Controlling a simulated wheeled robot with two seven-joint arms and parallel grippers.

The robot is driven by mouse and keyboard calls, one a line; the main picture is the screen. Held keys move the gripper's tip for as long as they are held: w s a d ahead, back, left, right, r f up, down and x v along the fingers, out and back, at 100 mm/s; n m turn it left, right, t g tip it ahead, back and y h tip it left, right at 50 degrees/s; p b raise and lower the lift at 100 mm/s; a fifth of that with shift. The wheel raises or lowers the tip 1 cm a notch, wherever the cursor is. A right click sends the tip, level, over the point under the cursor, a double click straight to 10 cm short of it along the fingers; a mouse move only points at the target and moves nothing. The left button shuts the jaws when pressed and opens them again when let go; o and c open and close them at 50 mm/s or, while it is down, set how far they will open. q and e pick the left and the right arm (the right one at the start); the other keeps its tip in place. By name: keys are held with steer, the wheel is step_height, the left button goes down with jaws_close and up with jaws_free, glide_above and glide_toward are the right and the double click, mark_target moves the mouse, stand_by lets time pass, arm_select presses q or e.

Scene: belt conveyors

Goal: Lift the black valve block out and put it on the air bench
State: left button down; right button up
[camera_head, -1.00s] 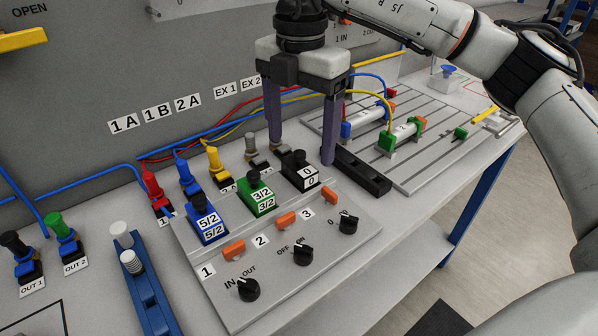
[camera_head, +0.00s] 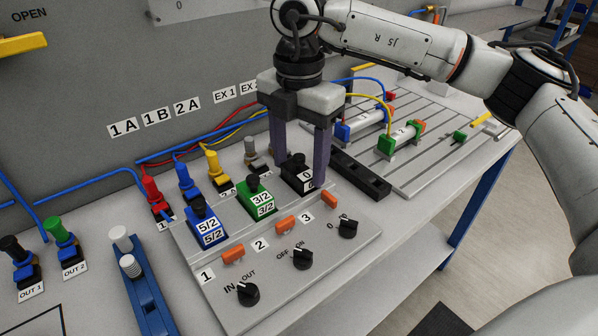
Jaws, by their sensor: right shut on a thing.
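The black valve block (camera_head: 302,176), labelled 0 on its front, sits in the third position of the sloped grey panel (camera_head: 290,258), to the right of the green 3/2 block. My right gripper (camera_head: 300,172) points down over it from above. Its two purple-grey fingers are shut on the block, one on each side, and partly hide it. The block still appears seated at the panel. My left gripper is not in view. I cannot tell for sure which surface is the air bench.
The blue 5/2 block (camera_head: 206,227) and green 3/2 block (camera_head: 257,200) stand left of the gripper. A dark bar (camera_head: 360,175) lies to the right, beside a slotted plate (camera_head: 440,150) with cylinders. Coloured hoses run behind. Orange tabs and black knobs are in front.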

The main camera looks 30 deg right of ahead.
mark_target(299, 156)
steer(key=shift+r, duration=0.15)
step_height(299, 156, up, 9)
steer(key=shift+r, duration=0.15)
steer(key=shift+r+p, duration=0.45)
steer(key=shift+r, duration=0.15)
step_height(299, 156, up, 3)
steer(key=p, duration=0.3)
steer(key=shift+r, duration=0.15)
